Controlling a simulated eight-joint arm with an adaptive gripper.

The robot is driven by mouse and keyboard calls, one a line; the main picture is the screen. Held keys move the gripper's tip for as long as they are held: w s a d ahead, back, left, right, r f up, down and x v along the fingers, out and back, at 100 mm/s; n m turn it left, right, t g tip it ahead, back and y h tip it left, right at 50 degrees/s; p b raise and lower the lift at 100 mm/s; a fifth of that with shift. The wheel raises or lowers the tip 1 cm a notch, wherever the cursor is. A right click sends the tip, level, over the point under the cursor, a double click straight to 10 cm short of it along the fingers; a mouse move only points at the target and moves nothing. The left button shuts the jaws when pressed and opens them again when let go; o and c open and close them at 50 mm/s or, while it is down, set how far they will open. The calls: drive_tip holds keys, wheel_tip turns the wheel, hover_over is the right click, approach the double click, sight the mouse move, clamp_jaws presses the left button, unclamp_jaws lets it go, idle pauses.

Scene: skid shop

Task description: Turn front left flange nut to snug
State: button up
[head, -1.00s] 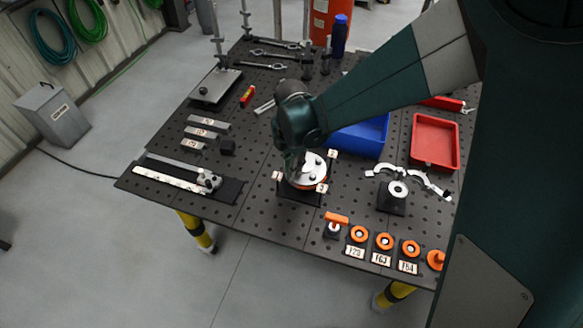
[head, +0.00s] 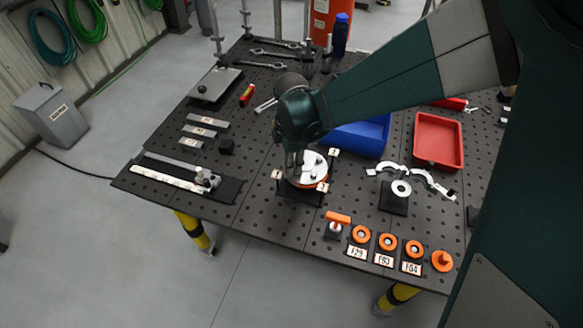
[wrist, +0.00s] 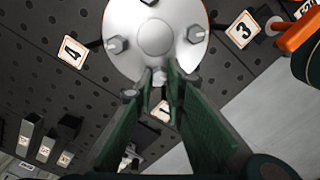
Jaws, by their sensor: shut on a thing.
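The flange (head: 314,164) is a pale round disc on an orange ring, held on a dark stand near the middle of the table. In the wrist view the flange (wrist: 155,38) shows a raised centre and hex nuts around its rim. My gripper (wrist: 161,80) is shut on the flange nut (wrist: 160,74) nearest tag 1 (wrist: 164,108); the fingers hide much of this nut. In the head view my gripper (head: 297,165) points down at the left side of the flange. Two other nuts (wrist: 117,44) and (wrist: 196,34) are uncovered. How tight the held nut is cannot be told.
Tags 4 (wrist: 72,50) and 3 (wrist: 241,30) stick out around the flange. A blue bin (head: 362,138) stands close behind it and a red tray (head: 437,142) to the right.

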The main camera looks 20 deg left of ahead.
drive_tip(key=o, duration=0.9)
drive_tip(key=shift+r, duration=0.1)
drive_tip(key=shift+r, duration=5.95)
